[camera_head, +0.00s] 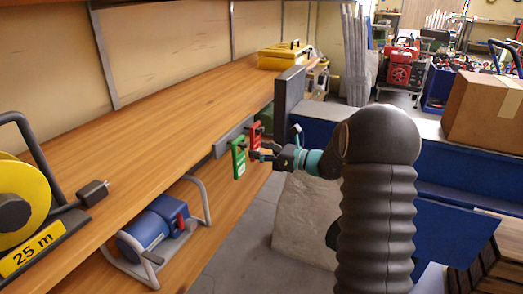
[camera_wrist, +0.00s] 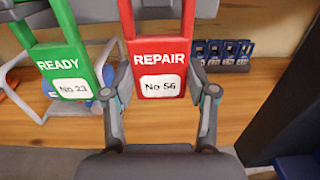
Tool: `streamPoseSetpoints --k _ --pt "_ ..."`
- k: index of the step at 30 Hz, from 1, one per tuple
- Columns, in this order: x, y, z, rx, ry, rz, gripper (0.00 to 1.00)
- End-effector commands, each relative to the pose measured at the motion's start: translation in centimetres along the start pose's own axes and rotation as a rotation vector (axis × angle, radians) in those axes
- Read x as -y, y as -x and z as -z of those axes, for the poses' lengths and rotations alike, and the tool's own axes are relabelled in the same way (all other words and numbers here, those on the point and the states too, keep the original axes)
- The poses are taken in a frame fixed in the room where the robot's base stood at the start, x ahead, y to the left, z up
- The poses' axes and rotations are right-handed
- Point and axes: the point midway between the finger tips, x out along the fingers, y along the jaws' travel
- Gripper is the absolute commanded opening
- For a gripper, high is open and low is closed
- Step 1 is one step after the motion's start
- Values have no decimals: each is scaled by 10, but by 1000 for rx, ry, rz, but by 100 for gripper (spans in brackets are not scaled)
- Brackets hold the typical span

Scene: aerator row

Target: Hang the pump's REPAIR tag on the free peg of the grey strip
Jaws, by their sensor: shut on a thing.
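The red REPAIR tag (camera_wrist: 160,55), marked No 56, is upright between the fingers of my gripper (camera_wrist: 160,92), which is shut on its sides. The red tag also shows in the head view (camera_head: 255,130), in front of my gripper (camera_head: 259,153). A green READY tag (camera_wrist: 66,62), marked No 23, hangs to its left and also shows in the head view (camera_head: 238,158). The grey strip (camera_head: 222,146) is on the shelf's front edge, behind the tags.
A blue pump (camera_head: 150,230) in a pale tube frame stands on the lower shelf. A yellow cable reel (camera_head: 22,205) and its plug are on the upper shelf (camera_head: 165,95). A dark upright panel (camera_head: 289,90) stands just beyond the tags. A blue slotted block (camera_wrist: 222,54) is behind.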

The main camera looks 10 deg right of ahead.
Motion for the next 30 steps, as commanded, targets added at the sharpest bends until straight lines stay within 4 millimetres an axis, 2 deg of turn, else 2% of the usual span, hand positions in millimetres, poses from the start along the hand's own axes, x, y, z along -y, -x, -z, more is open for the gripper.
streamPoseSetpoints --k 12,13,16,30 --pt "0 0 0 0 0 0 30" --pt "0 0 0 0 0 0 62" --pt "0 0 0 0 0 0 87" --pt "0 0 0 0 0 0 83"
